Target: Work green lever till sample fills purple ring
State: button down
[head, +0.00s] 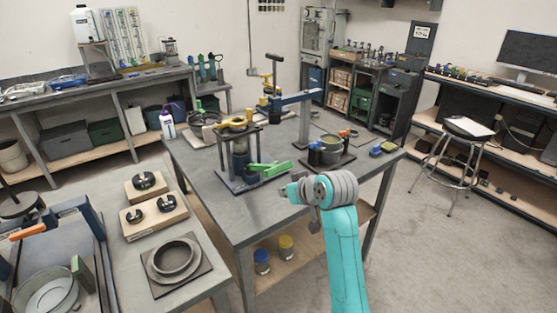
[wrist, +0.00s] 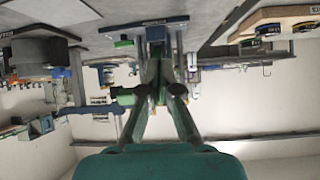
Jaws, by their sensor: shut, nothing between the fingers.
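The green lever (head: 268,167) sticks out to the right from the base of a dark press-like stand (head: 240,150) with a yellow top, on the middle table. Its handle looks close to level. My gripper (head: 287,191) is just in front of and right of the lever's end, at the table's front edge; contact cannot be told. In the wrist view my gripper (wrist: 160,50) is shut, with its fingers together and nothing seen held. Green parts show around the fingers there, but I cannot tell which is the lever. I cannot make out the purple ring or the sample level.
A dark round pot (head: 331,150) on a plate sits to the right, with small coloured items beyond. A side bench (head: 215,258) holds wooden blocks and a ringed dish.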

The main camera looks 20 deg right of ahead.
notch_tip(320, 180, up, 16)
jog(key=w+d+n+g, duration=0.1)
jog(key=w+d, duration=0.1)
jog(key=shift+w+d, duration=0.15)
jog(key=shift+w, duration=0.15)
jog(key=shift+w+f, duration=0.1)
jog(key=shift+f, duration=0.05)
send_over(279, 166)
jog(key=w, duration=0.2)
jog(key=f, duration=0.6)
jog(key=shift+s+a+f, duration=0.1)
jog(key=shift+a+f, duration=0.1)
jog(key=shift+a, duration=0.05)
jog(key=f, duration=0.1)
jog(key=s+f, duration=0.1)
jog(key=shift+d+f, duration=0.15)
jog(key=shift+f, duration=0.25)
jog(key=shift+s+f, duration=0.25)
jog(key=shift+f, duration=0.2)
jog(key=shift+d+f, duration=0.1)
